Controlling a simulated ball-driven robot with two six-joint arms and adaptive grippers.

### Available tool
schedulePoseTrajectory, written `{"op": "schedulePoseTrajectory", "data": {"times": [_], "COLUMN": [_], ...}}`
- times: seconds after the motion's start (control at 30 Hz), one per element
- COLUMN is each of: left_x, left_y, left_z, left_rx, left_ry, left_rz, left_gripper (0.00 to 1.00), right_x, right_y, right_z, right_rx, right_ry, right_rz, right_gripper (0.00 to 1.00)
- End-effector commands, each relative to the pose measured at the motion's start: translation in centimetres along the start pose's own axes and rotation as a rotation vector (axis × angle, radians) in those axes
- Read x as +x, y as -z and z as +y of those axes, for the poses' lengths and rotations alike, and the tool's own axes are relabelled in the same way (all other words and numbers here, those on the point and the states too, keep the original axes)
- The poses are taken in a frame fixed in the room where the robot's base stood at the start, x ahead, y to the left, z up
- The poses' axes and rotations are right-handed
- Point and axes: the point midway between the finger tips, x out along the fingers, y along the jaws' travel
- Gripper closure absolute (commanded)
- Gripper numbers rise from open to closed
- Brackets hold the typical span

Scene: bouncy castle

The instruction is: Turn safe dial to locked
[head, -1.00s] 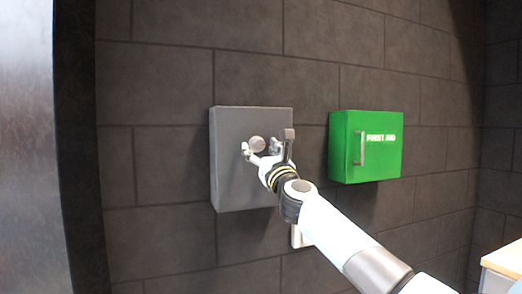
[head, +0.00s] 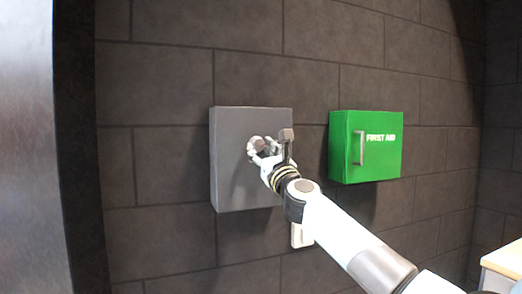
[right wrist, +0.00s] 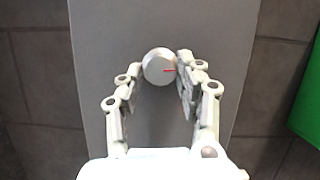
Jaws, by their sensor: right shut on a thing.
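A grey safe (head: 232,170) is fixed to the wall and fills the middle of the right wrist view (right wrist: 150,20). Its round silver dial (head: 256,141) is on the front face. In the right wrist view the dial (right wrist: 157,66) shows a red mark pointing right. My right gripper (head: 261,147) is at the safe's front, shut on the dial, with one finger (right wrist: 184,66) on each side of it. My left gripper is not in view.
A green first aid box (head: 385,160) with a handle hangs to the right of the safe. A white wall plate (head: 301,236) is below the safe. A dark upright edge stands at the left. A light-topped surface (head: 505,262) is at the lower right.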

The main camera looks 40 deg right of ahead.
Motion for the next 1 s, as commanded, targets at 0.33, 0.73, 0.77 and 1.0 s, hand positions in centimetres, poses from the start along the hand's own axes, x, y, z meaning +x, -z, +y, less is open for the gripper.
{"op": "schedulePoseTrajectory", "data": {"times": [0.33, 0.73, 0.77, 1.0], "left_x": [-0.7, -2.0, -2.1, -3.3], "left_y": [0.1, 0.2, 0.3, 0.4], "left_z": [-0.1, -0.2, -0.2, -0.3], "left_rx": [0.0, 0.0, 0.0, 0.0], "left_ry": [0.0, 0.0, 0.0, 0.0], "left_rz": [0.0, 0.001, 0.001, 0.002], "left_gripper": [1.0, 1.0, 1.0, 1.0], "right_x": [0.1, 0.2, 0.2, 0.3], "right_y": [-0.2, -0.4, -0.4, -0.6], "right_z": [-0.4, -0.7, -0.7, -0.8], "right_rx": [-0.261, -0.614, -0.64, -0.85], "right_ry": [-0.107, -0.253, -0.264, -0.351], "right_rz": [-0.001, 0.0, -0.001, 0.0], "right_gripper": [0.96, 0.96, 0.96, 0.96]}}
